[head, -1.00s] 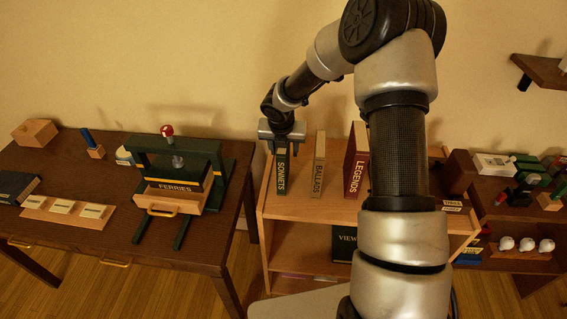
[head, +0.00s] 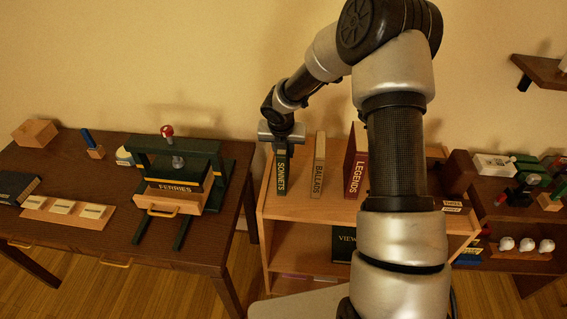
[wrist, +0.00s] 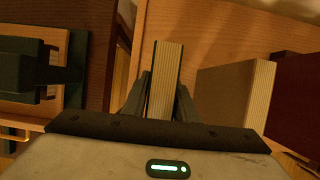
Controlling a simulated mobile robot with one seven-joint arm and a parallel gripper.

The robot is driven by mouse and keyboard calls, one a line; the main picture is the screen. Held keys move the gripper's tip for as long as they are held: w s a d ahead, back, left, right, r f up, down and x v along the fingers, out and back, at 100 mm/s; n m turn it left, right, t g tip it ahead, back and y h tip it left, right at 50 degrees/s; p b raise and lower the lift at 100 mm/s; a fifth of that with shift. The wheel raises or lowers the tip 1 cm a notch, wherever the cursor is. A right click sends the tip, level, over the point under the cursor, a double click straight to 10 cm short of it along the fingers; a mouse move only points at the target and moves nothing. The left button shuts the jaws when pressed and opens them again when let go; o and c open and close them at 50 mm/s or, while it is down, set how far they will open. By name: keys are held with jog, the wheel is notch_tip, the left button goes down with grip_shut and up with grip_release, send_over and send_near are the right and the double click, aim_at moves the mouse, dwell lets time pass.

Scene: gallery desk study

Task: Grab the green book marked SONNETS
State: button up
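The green SONNETS book (head: 281,173) stands upright at the left end of the top of the wooden bookcase. My gripper (head: 282,147) is directly above it, with its fingers reaching down around the book's upper part. In the wrist view, the book's pale page edges (wrist: 165,75) show between the two dark fingers (wrist: 163,98). Both fingertips appear to press against its sides, so the gripper looks shut on it. Whether the book's foot is clear of the shelf cannot be told.
The tan BALLADS book (head: 318,165) and red LEGENDS book (head: 356,165) stand to the right, with a gap beside SONNETS. The bookcase (head: 300,213) is left-bounded by its edge. A desk (head: 120,235) holds a green press (head: 180,160) further left.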

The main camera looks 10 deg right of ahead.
grip_shut()
